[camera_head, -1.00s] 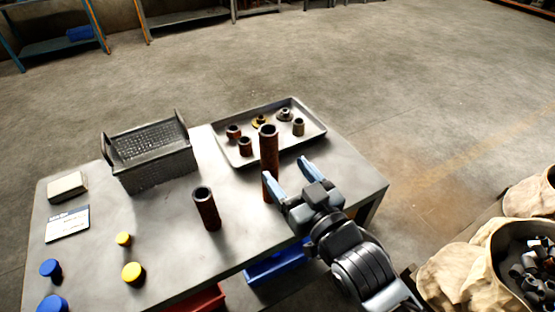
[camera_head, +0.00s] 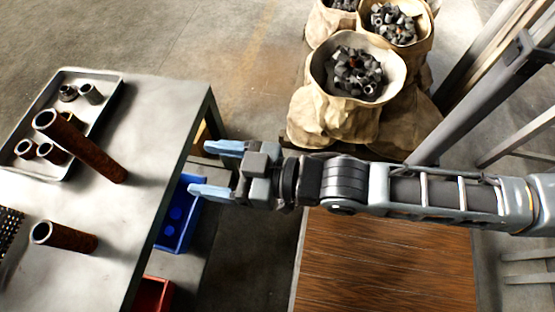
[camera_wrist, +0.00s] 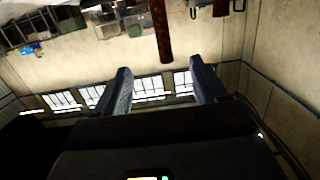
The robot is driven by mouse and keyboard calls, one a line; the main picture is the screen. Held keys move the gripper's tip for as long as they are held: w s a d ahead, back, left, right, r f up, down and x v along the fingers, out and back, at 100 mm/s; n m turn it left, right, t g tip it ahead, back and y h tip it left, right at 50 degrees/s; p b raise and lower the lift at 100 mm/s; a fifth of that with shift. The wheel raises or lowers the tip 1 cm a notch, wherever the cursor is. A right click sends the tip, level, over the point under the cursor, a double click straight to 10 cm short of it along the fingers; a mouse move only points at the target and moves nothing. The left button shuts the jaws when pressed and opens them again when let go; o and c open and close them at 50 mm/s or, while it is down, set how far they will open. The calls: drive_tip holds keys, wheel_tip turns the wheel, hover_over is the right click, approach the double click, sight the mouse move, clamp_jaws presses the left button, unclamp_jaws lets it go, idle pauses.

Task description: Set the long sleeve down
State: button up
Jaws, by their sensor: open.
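The long sleeve (camera_head: 85,148) is a rusty brown tube standing on the grey table near its right edge, by the tray. It also shows in the wrist view (camera_wrist: 162,30), beyond the fingers and clear of them. A shorter rusty sleeve (camera_head: 68,237) stands nearer on the table. My gripper (camera_head: 212,170) is open and empty, to the right of the table edge and apart from the long sleeve. Its two fingers also show in the wrist view with nothing between them.
A metal tray (camera_head: 68,82) with several small parts lies on the table (camera_head: 160,110). A blue bin (camera_head: 178,222) and a red bin (camera_head: 150,296) sit below the table edge. Sacks of metal pieces (camera_head: 345,120) stand at the back. A brown wooden surface (camera_head: 385,265) lies below my arm.

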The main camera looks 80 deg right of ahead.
drive_tip(key=s+r+g, duration=0.1)
drive_tip(key=s+r, duration=0.1)
drive_tip(key=s, duration=0.5)
drive_tip(key=s+r, duration=0.2)
drive_tip(key=s, duration=0.5)
drive_tip(key=shift+s+d+r+g, duration=0.25)
drive_tip(key=shift+s+r+g, duration=0.05)
drive_tip(key=shift+r+g, duration=0.1)
